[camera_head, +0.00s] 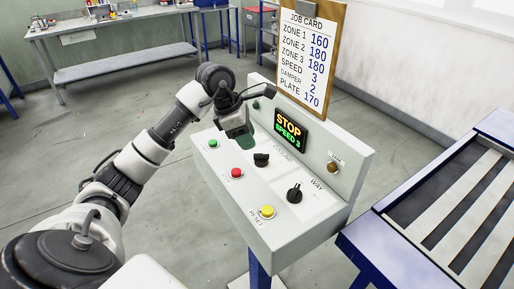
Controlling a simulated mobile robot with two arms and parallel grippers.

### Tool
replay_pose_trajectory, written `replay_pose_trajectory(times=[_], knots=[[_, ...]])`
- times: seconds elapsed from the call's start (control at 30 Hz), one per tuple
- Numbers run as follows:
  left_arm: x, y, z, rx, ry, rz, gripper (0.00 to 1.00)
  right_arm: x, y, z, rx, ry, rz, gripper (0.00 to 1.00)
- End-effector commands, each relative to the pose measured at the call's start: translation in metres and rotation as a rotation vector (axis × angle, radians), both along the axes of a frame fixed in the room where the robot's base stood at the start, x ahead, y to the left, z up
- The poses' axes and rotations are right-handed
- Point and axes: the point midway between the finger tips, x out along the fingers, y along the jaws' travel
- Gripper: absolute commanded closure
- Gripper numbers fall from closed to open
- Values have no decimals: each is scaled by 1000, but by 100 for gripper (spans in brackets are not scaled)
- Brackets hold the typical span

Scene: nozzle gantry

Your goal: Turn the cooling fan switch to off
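A console (311,215) with a pale sloped top stands in the middle of the view. A black rotary knob (262,160) sits on it beside a small, partly legible label that looks like "COOLING". I cannot read which position it points to. A second black knob (294,193) sits nearer, by the label "WAY". My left gripper (243,139) hangs over the far left part of the panel, up and left of the first knob and apart from it. Its fingers are dark and small, and their opening is unclear. My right gripper is out of view.
Green (213,143), red (237,172) and yellow (267,212) buttons line the panel's left edge. A display (290,131) reads "STOP SPEED 3". A job card (307,55) stands above. A blue-framed slatted table (460,215) stands right; a workbench (120,45) stands behind.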

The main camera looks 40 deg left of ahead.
Motion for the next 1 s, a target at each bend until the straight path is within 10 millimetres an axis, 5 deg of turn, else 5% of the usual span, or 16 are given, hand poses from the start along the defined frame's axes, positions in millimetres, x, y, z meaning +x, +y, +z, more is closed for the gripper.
replay_pose_trajectory(times=[0.3,0.7,1.0], knots=[[12,-16,-45,-4,0,0,63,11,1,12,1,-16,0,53],[14,-18,-54,-1,-1,0,63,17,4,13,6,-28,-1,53],[14,-18,-54,-1,-1,0,100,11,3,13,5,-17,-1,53]])
